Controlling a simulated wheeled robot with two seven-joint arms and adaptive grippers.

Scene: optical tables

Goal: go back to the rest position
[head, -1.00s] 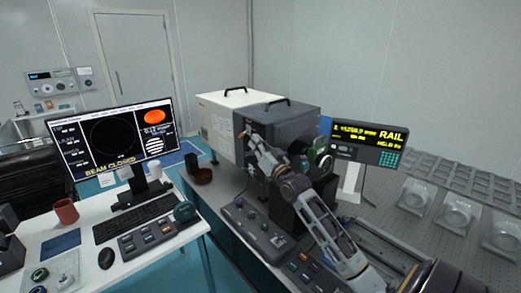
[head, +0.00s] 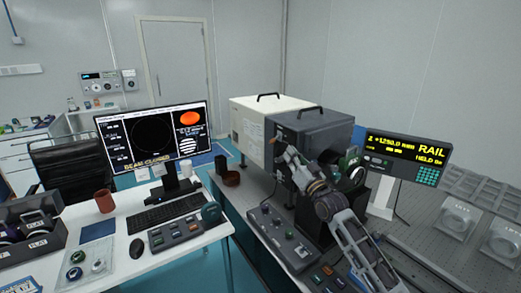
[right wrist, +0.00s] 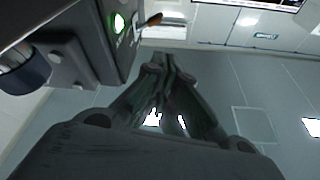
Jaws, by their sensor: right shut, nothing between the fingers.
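My right arm comes up from the lower right in the head view. Its gripper (head: 282,146) is in front of the dark grey end of the box-shaped instrument (head: 308,122), and I cannot tell whether it touches it. In the right wrist view the fingers of the right gripper (right wrist: 170,62) are together with nothing between them. A dark housing with a lit green button (right wrist: 119,22) is close beside them at the upper left. My left gripper is not in view.
A desk (head: 122,222) on the left holds a monitor (head: 155,138), keyboard (head: 168,213), brown cup (head: 104,201) and button box (head: 181,230). A control panel (head: 290,240) and a rail display (head: 405,150) are close to my right arm. Blue floor shows between desk and optical table.

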